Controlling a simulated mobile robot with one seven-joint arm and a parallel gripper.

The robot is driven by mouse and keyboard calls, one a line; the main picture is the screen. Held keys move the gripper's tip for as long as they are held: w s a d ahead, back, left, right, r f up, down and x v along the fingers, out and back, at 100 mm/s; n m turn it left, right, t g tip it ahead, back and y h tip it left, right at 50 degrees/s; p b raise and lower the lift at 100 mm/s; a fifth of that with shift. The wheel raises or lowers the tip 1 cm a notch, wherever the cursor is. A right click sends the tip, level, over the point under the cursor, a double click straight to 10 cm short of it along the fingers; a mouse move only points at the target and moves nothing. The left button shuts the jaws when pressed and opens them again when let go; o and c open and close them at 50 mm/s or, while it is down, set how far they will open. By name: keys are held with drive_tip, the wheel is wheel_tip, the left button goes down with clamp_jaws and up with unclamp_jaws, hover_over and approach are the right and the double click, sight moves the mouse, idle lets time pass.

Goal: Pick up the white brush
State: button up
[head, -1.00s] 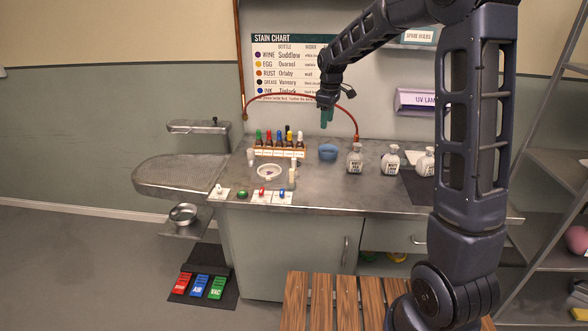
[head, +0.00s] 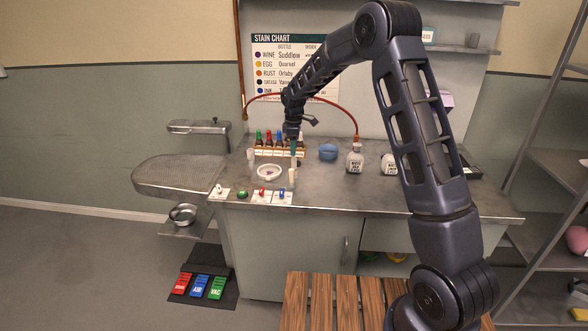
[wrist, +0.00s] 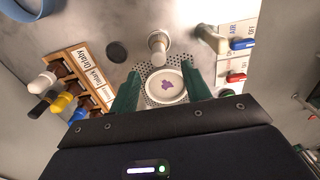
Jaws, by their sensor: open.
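A small white upright piece (wrist: 158,42) with a round base, which looks like the white brush, stands just beyond my fingertips in the wrist view. Another small white piece (head: 250,155) stands left of the dish in the head view, so I cannot be sure which is the brush. My gripper (wrist: 160,76) is open and empty, its green fingers on either side of a white dish (wrist: 166,84) with a purple stain. In the head view my gripper (head: 294,147) is above the bench, by the bottles.
A rack of dropper bottles (head: 268,145) stands at the back, close to my gripper. A blue bowl (head: 328,152) and white flasks (head: 355,160) stand to the right. Switch plates (head: 262,196) line the front edge. A red hose (head: 325,99) arches behind.

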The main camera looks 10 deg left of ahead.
sight(294, 158)
drive_tip(key=shift+w+f, duration=0.15)
drive_tip(key=shift+f, duration=3.4)
clamp_jaws()
